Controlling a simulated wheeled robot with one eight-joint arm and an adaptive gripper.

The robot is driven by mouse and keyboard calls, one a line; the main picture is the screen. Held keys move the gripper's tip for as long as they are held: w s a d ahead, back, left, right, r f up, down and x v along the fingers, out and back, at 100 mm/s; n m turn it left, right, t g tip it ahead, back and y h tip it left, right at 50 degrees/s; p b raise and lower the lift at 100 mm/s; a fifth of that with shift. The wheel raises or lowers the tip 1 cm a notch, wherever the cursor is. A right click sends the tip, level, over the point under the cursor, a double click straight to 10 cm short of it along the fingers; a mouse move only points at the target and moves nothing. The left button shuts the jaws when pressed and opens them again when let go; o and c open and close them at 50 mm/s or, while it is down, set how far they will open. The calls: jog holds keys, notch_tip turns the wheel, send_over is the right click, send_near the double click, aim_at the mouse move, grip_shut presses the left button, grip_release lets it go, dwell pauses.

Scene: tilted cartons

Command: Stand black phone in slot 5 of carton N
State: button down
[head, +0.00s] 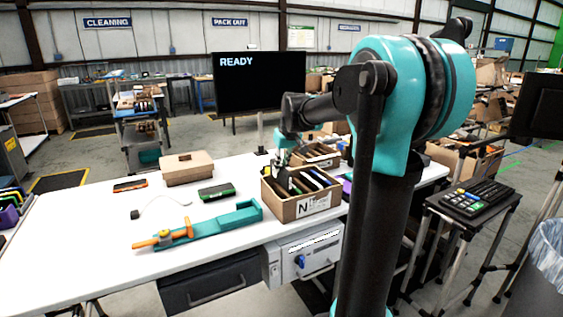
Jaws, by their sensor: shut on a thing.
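Carton N (297,209) is a brown box with a white "N" label, near the front edge of the white table. Several thin upright items stand in its slots, toward its right side. My gripper (282,160) points down over the carton's left part. It is shut on a dark thing, which looks like the black phone (282,178). The phone's lower part seems to be at or below the carton rim. The slot numbers cannot be read, and the carton walls hide the slot floors.
A second carton (318,152) stands just behind carton N. The table's left front is clear.

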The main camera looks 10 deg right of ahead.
aim_at(281, 184)
jog(key=shift+f, duration=4.05)
jog(key=shift+f, duration=0.3)
jog(key=c, duration=1.5)
grip_release()
jog(key=shift+o, duration=0.2)
jog(key=v, duration=1.2)
